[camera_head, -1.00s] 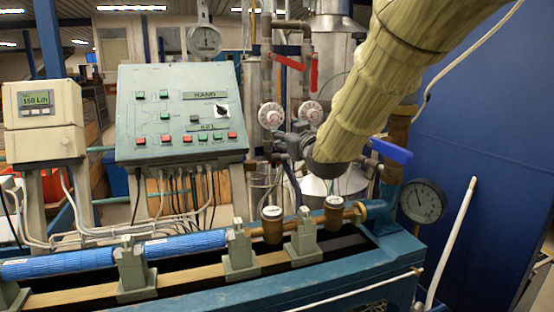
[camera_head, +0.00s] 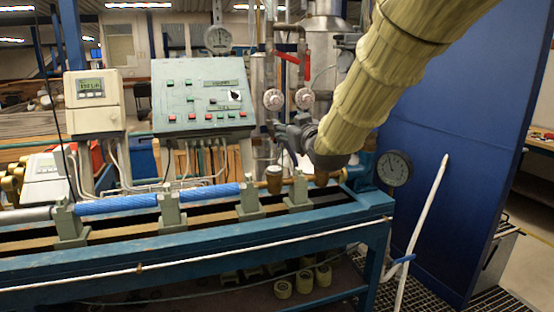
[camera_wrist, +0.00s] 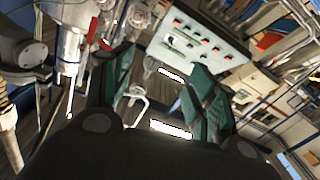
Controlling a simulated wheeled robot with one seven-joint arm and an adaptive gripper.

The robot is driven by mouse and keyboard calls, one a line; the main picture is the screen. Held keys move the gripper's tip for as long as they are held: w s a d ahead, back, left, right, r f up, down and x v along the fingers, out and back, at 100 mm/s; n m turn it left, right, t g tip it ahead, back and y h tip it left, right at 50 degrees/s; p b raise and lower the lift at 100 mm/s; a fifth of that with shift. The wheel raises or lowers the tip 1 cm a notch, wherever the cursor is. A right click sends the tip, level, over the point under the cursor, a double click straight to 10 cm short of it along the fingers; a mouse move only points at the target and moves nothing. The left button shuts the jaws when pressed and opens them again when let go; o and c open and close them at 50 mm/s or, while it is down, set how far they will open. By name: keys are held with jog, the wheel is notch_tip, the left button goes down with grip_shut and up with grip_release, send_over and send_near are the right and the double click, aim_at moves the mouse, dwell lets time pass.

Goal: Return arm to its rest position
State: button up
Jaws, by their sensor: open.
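My arm in its yellowish ribbed sleeve comes down from the top right of the head view. My gripper (camera_head: 284,136) is at its lower end, dark and small, in front of the pipework and above the bench, and its fingers are hard to make out there. In the wrist view my gripper (camera_wrist: 158,88) shows two green-padded fingers spread apart, with nothing held between them. The green control panel (camera_head: 202,95) stands to the left of my gripper and also shows beyond the fingers in the wrist view (camera_wrist: 196,40).
The blue test bench (camera_head: 200,262) runs across below, carrying a blue pipe (camera_head: 115,204) and a brass meter (camera_head: 274,180). A round gauge (camera_head: 394,167) is at its right end, before a blue wall panel (camera_head: 450,110). Red-handled valves and tanks stand behind my gripper.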

jog(key=s+d+f+m+g+h, duration=0.1)
jog(key=d+f+g, duration=0.1)
jog(key=f, duration=0.8)
jog(key=s+d+f+m+g+h, duration=0.1)
jog(key=d+f, duration=0.2)
jog(key=f, duration=0.8)
jog(key=s+d+f+m+g+h+p, duration=0.15)
jog(key=s+f, duration=0.25)
jog(key=f, duration=0.4)
jog(key=s+d+f+g, duration=0.2)
jog(key=s+f, duration=0.2)
jog(key=f, duration=0.5)
jog(key=s+d+f+m+g+p, duration=0.1)
jog(key=s+d+f+g, duration=0.1)
jog(key=s+f, duration=0.45)
jog(key=s+d+f+g+h, duration=0.1)
jog(key=s+d+f+g, duration=0.3)
jog(key=s+f, duration=1.25)
jog(key=s+d+f+g, duration=0.1)
jog(key=s+f, duration=0.1)
jog(key=s, duration=0.5)
jog(key=s+d+f+m+g+p, duration=0.1)
jog(key=s+d+f+g, duration=0.1)
jog(key=s, duration=0.6)
jog(key=s+d+f+m+g+h, duration=0.1)
jog(key=s+f, duration=0.2)
jog(key=s, duration=0.5)
jog(key=shift+d+f+g, duration=0.15)
jog(key=shift+d+g, duration=0.05)
jog(key=shift+g, duration=0.15)
